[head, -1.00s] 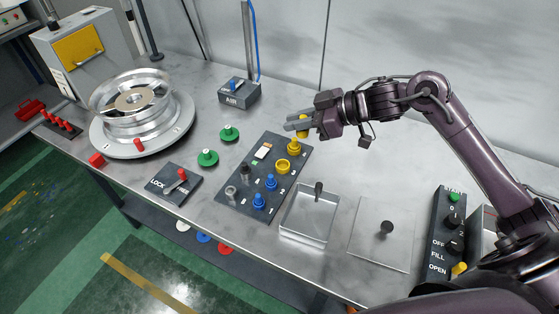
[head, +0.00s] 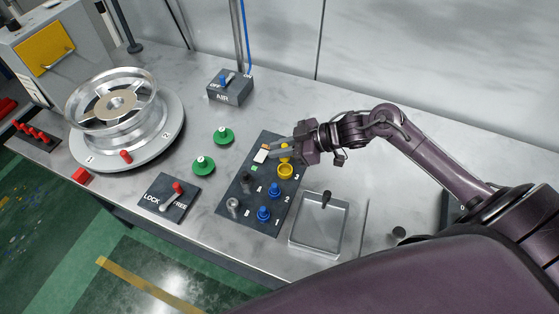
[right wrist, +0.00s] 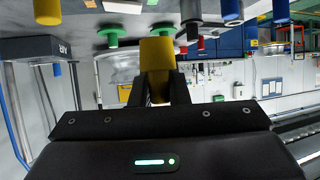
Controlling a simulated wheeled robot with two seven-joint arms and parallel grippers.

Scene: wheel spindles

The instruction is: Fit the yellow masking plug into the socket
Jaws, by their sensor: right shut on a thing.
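My right gripper (head: 286,152) is shut on a yellow masking plug (right wrist: 157,58). In the head view a little yellow shows at the fingers, low over the upper end of the dark panel (head: 232,207). A yellow ring-shaped socket (head: 285,171) is on the panel just below the gripper in the picture, near the number 3. The held plug looks apart from that ring. In the right wrist view another yellow part (right wrist: 47,10) shows at the top left; I cannot tell which one it is. My left gripper is not in view.
Blue plugs (head: 264,214) and grey and black pieces stand on the panel. Green knobs (head: 204,166) and a lock lever (head: 177,188) lie left of it. A wheel (head: 112,100) and an AIR box (head: 230,88) stand farther back.

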